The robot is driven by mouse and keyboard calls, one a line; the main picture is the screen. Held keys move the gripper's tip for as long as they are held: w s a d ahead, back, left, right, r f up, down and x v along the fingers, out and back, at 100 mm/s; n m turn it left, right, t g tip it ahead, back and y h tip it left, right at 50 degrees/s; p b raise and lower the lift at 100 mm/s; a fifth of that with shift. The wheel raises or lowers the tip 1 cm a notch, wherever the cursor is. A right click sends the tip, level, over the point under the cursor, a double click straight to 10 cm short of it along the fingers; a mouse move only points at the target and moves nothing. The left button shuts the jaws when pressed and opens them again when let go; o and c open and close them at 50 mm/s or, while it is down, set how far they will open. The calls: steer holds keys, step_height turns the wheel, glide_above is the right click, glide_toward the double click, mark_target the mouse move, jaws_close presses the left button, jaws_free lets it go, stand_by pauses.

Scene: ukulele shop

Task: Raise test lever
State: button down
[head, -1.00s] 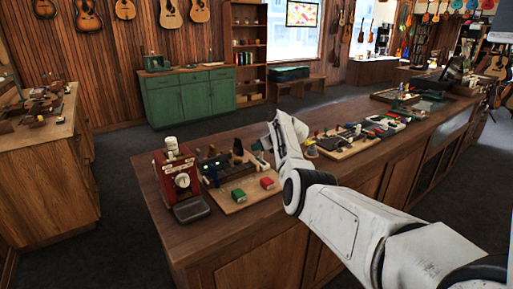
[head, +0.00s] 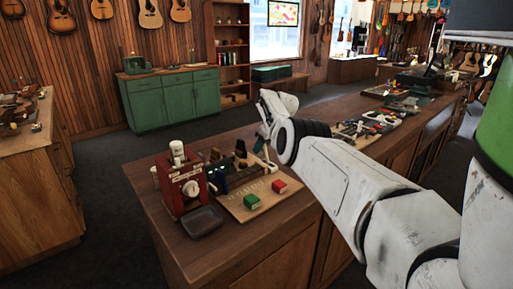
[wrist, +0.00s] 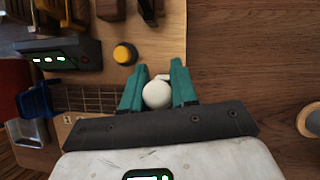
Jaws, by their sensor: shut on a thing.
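In the wrist view my gripper (wrist: 157,92) has its two teal fingers on either side of a round white knob (wrist: 157,95), which I take to be the end of the test lever. The fingers are shut on it. The knob is at the right edge of a light wooden board. The lever's shaft and base are mostly hidden under the knob and gripper. In the head view my gripper (head: 261,143) is low over the right back part of the board (head: 239,207), and my arm hides what it holds.
A red machine (head: 181,184) with a white top stands left of the board. A yellow button (wrist: 124,53) and a black box with green lights (wrist: 60,58) are near my fingers.

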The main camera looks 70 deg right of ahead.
steer(key=shift+w+f, duration=0.1)
steer(key=c, duration=1)
jaws_free()
steer(key=shift+o, duration=0.2)
steer(key=shift+s+r+p, duration=0.2)
steer(key=shift+r+p, duration=0.6)
steer(key=shift+r, duration=0.05)
steer(key=v, duration=0.9)
steer(key=shift+s, duration=0.2)
